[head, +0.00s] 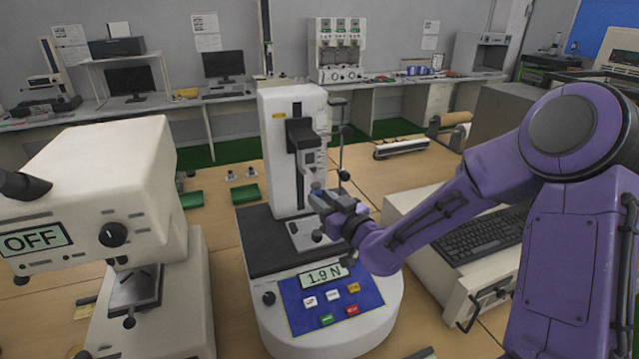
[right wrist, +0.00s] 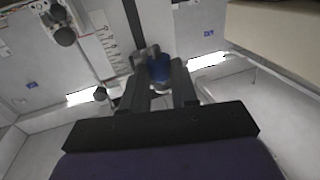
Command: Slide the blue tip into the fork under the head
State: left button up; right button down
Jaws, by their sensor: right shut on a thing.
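The white test stand (head: 292,104) stands in the middle of the head view, with its dark head (head: 300,134) on the column. My right gripper (head: 322,198) reaches in from the right, just below and to the right of the head. In the right wrist view its two fingers (right wrist: 160,84) are shut on the blue tip (right wrist: 158,68). A grey metal piece (right wrist: 146,52), likely the fork, shows right at the far end of the blue tip. I cannot tell whether the tip is inside it or only touching. My left gripper is not in view.
The stand's base has a display (head: 324,276) reading 1.9 N and a blue button panel (head: 340,300). A white machine marked OFF (head: 110,190) stands close on the left. A keyboard (head: 478,240) lies to the right, under my right arm.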

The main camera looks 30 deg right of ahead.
jog(key=shift+d+r, duration=0.1)
jog(key=shift+d, duration=0.15)
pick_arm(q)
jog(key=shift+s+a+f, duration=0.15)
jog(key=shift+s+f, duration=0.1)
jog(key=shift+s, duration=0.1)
pick_arm(e)
jog(key=w, duration=0.1)
jog(key=w+d, duration=0.1)
jog(key=w, duration=0.2)
jog(key=shift+w+d, duration=0.15)
jog(key=shift+d, duration=0.1)
jog(key=shift+d+f, duration=0.1)
jog(key=shift+f, duration=0.1)
jog(key=shift+s, duration=0.25)
pick_arm(q)
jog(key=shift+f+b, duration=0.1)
jog(key=shift+b, duration=0.25)
pick_arm(e)
jog(key=shift+w, duration=0.1)
